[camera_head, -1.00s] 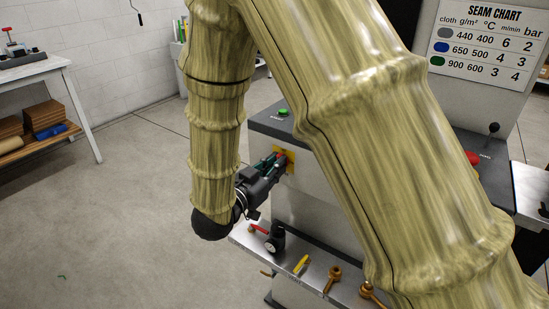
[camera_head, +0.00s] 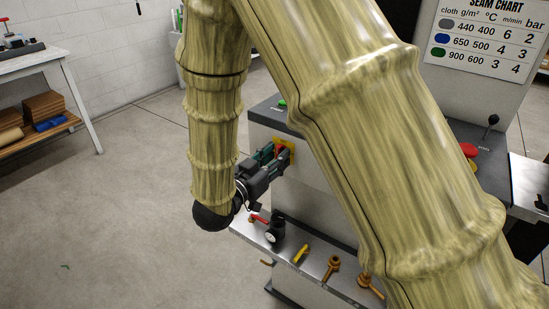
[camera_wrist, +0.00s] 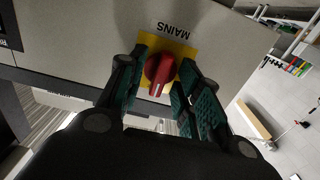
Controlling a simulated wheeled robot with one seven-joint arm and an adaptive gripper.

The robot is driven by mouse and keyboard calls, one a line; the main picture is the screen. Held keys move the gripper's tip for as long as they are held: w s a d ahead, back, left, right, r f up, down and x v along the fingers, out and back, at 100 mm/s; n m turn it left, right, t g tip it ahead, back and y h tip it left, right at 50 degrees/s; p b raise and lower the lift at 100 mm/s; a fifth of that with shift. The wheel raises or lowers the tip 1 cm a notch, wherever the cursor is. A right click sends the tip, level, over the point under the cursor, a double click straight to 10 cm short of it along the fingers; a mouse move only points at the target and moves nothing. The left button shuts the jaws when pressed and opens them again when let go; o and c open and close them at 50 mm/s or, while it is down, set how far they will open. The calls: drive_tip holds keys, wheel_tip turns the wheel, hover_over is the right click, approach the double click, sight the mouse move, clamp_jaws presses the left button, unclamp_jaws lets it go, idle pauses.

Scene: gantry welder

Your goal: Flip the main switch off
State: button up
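The main switch is a red rotary knob (camera_wrist: 160,70) on a yellow plate (camera_wrist: 181,49) labelled MAINS, seen upside down in the wrist view. The knob's pale pointer mark faces the bottom of that picture. In the head view the knob (camera_head: 280,149) shows on the upper left front of the grey machine. My gripper (camera_wrist: 165,66) is open, with one teal-padded finger on each side of the knob. A small gap seems to show beside the knob; contact is hard to tell. The gripper also shows at the plate in the head view (camera_head: 276,154).
A metal shelf (camera_head: 315,269) below the switch carries a black gauge (camera_head: 274,228) and several handles and brass fittings. A green button (camera_head: 282,103) sits on the machine top. A red mushroom button (camera_head: 468,151) and a black lever (camera_head: 492,125) stand at right.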

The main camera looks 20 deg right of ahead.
drive_tip(key=shift+r, duration=0.15)
drive_tip(key=shift+r, duration=4.85)
